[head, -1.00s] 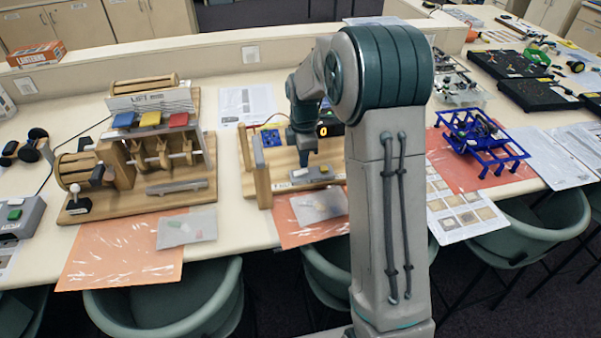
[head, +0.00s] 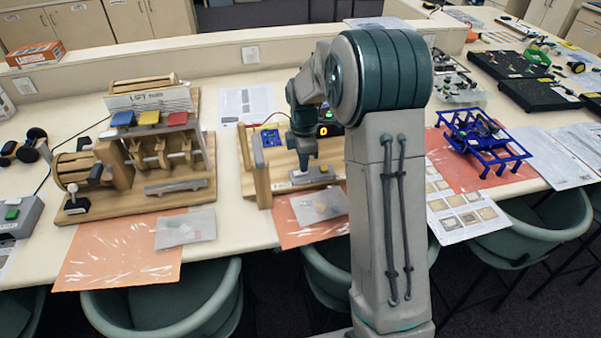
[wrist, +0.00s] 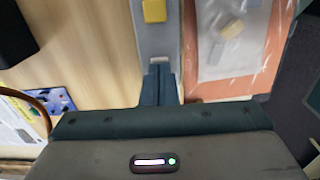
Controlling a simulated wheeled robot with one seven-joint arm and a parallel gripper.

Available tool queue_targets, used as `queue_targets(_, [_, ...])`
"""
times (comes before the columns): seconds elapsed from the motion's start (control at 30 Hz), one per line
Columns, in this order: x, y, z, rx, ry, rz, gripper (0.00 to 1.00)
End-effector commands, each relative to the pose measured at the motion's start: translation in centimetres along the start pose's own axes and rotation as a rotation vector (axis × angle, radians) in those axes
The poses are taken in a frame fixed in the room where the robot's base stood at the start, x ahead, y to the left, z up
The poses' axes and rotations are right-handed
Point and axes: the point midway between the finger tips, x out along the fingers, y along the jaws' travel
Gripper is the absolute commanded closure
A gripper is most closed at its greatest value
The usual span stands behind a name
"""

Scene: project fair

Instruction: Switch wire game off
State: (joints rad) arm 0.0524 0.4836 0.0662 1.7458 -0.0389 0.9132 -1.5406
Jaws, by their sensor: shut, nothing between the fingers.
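The wire game is a wooden stand (head: 262,180) on the table in the head view, with a small dark display (head: 325,130) reading a lit 0. A grey control box (head: 312,174) lies on its front, with a yellow button (head: 324,168) at its right end. The wrist view shows the grey box (wrist: 157,42) and its yellow button (wrist: 154,11) ahead of my fingers. My gripper (head: 303,168) is shut and empty, pointing down over the left part of the box. Its fingertips (wrist: 160,68) hide the surface beneath; I cannot tell whether they touch it.
A wooden lift model (head: 140,165) stands to the left. A blue frame model (head: 480,140) is to the right. A clear bag (head: 320,206) lies on an orange sheet in front of the game. Chairs (head: 170,300) line the table's front edge.

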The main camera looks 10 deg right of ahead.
Motion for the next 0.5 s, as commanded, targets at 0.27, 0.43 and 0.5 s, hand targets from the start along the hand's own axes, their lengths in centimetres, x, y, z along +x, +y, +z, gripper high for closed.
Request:
queue_targets(0.27, [0.51,-0.01,-0.01,0.0,0.0,0.0,1.0])
queue_targets(0.43, [0.78,-0.02,-0.02,0.0,0.0,-0.001,1.0])
queue_targets(0.5, [0.81,-0.02,-0.03,0.0,0.0,-0.001,1.0])
